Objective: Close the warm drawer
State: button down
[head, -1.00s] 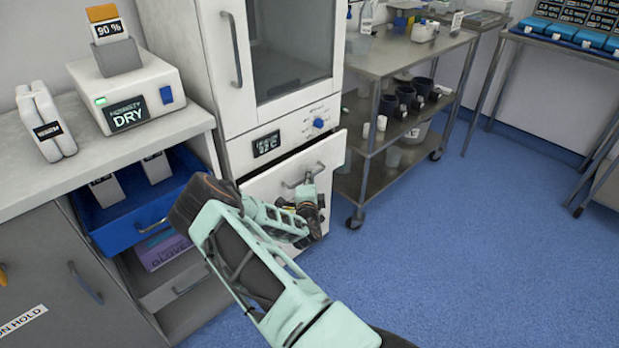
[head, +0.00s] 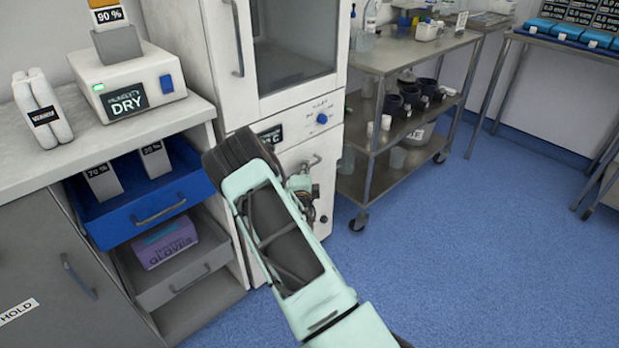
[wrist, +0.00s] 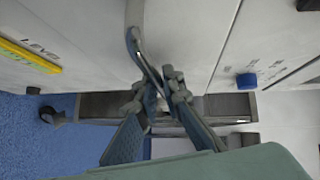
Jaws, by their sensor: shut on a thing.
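The warm drawer (head: 325,178) is the white drawer under the glass-doored warming cabinet (head: 333,101). Its front looks close to the cabinet face; my arm covers much of it, so I cannot tell whether a small gap is left. Its metal handle (wrist: 135,22) runs down between my fingers in the wrist view. My gripper (wrist: 162,88) is shut on this handle. In the head view my gripper (head: 302,186) is at the drawer front, partly hidden behind my arm.
A blue drawer (head: 160,210) stands open on the left, with a grey drawer (head: 190,284) open below it. A steel cart (head: 385,150) stands close on the right. The blue floor (head: 480,260) on the right is clear.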

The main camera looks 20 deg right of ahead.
jog(key=shift+w+a+f, duration=0.15)
jog(key=shift+w+a, duration=0.15)
jog(key=shift+w, duration=0.05)
jog(key=c, duration=2.1)
grip_release()
jog(key=shift+w, duration=0.15)
jog(key=v, duration=1.2)
jog(key=shift+d, duration=0.1)
